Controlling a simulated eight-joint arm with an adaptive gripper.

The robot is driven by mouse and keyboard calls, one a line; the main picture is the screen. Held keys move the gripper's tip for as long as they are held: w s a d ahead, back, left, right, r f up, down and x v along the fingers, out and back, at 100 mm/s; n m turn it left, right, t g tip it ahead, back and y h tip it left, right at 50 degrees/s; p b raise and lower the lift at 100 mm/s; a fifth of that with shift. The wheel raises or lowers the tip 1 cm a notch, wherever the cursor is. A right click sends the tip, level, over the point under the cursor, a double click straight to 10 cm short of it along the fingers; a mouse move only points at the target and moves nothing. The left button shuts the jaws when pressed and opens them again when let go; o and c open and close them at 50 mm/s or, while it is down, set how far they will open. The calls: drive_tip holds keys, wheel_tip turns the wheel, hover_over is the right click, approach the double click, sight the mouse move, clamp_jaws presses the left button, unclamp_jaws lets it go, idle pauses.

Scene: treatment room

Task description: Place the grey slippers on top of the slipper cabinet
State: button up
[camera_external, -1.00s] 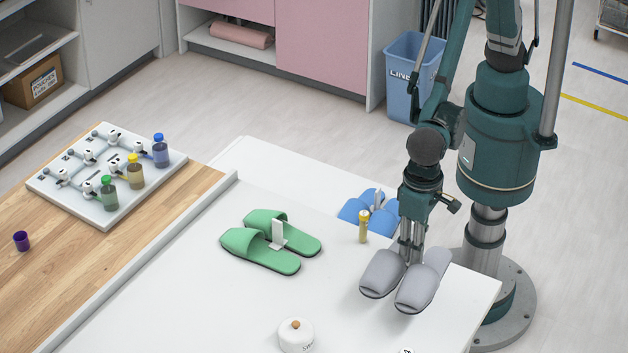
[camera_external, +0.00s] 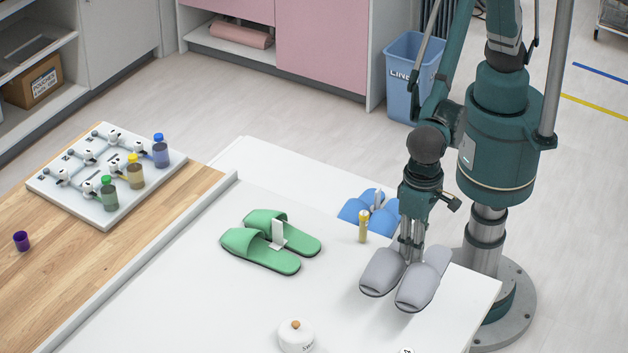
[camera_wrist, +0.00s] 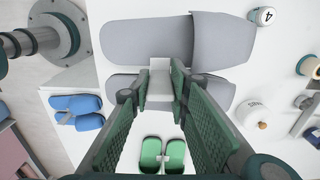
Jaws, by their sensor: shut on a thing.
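The grey slippers (camera_external: 421,283) are side by side at the right end of the white surface in the external view. My gripper (camera_external: 411,257) points down between them and is shut on the piece that joins them. In the wrist view the grey slippers (camera_wrist: 178,42) lie across the top, and my gripper (camera_wrist: 160,88) closes on a pale upright tab between them. Whether the slippers touch the surface is hard to tell. I cannot tell which piece is the slipper cabinet.
Green slippers (camera_external: 270,241) with a white tab lie left on the white surface (camera_external: 180,290). A white lidded jar (camera_external: 296,336) stands in front.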

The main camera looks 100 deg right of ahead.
drive_tip(key=shift+r, duration=0.55)
drive_tip(key=r, duration=0.4)
drive_tip(key=shift+w+d, duration=0.25)
drive_tip(key=shift+d, duration=0.05)
drive_tip(key=w+d+b, duration=0.2)
drive_tip(key=w+d, duration=0.5)
drive_tip(key=d, duration=0.7)
drive_tip(key=w+d+b, duration=0.3)
drive_tip(key=w+d, duration=0.3)
drive_tip(key=d, duration=0.7)
drive_tip(key=d+b, duration=0.6)
drive_tip(key=d, duration=2.9)
wheel_tip(320, 180, down, 19)
drive_tip(key=shift+s+m+p, duration=0.3)
